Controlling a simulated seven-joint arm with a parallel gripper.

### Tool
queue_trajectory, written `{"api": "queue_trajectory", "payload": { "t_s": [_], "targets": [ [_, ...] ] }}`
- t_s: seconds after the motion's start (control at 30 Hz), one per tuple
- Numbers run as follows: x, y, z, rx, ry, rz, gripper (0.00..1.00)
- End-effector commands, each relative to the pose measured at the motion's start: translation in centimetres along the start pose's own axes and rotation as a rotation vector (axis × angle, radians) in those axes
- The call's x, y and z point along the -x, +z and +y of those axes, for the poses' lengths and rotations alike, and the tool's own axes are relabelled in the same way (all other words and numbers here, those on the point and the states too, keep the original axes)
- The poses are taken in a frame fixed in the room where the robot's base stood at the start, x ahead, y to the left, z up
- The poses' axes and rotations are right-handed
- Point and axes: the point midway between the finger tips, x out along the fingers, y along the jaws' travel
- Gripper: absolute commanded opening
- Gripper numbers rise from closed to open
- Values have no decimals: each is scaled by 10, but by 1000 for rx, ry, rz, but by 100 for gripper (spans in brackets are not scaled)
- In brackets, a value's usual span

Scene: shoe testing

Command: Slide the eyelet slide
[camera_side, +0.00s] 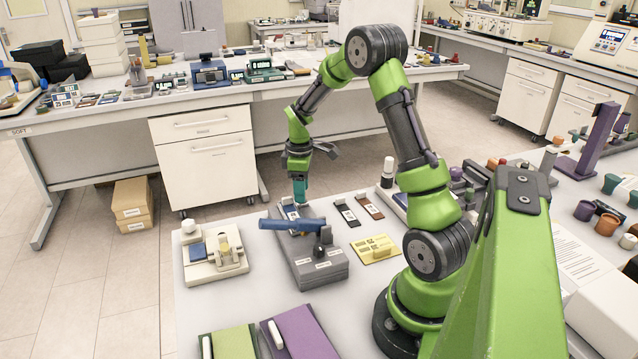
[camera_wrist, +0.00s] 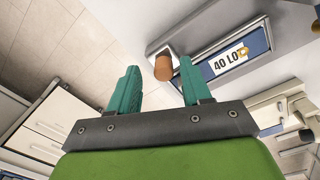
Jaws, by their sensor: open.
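A dark blue plate with a white label reading "40 LO" (camera_wrist: 228,60) lies in a grey frame in the wrist view, right of and beyond my fingertips. A short brown, round-ended knob (camera_wrist: 163,68) stands at the frame's left end, just beyond the fingertips. I cannot tell which of these parts is the eyelet slide. In the side view my gripper (camera_side: 300,188) points down over a small blue-and-white labelled piece (camera_side: 289,211) at the bench's far edge; contact is unclear.
A grey fixture with a blue lever (camera_side: 292,224) stands close in front of my gripper. A cream device (camera_side: 213,262) is to the left. Black (camera_side: 347,214) and brown (camera_side: 370,207) labelled strips and a yellow plate (camera_side: 375,249) lie right.

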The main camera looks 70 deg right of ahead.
Motion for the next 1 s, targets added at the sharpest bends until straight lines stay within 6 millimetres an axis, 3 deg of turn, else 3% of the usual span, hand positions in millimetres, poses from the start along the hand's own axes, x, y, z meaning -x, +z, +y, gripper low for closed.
{"api": "queue_trajectory", "payload": {
  "t_s": [0.27, 0.7, 1.0],
  "targets": [
    [19, 0, 0, -1, 3, 2, 48],
    [122, -1, 0, 0, 4, 3, 48],
    [164, 0, 0, 0, 2, 1, 48]
  ]
}}
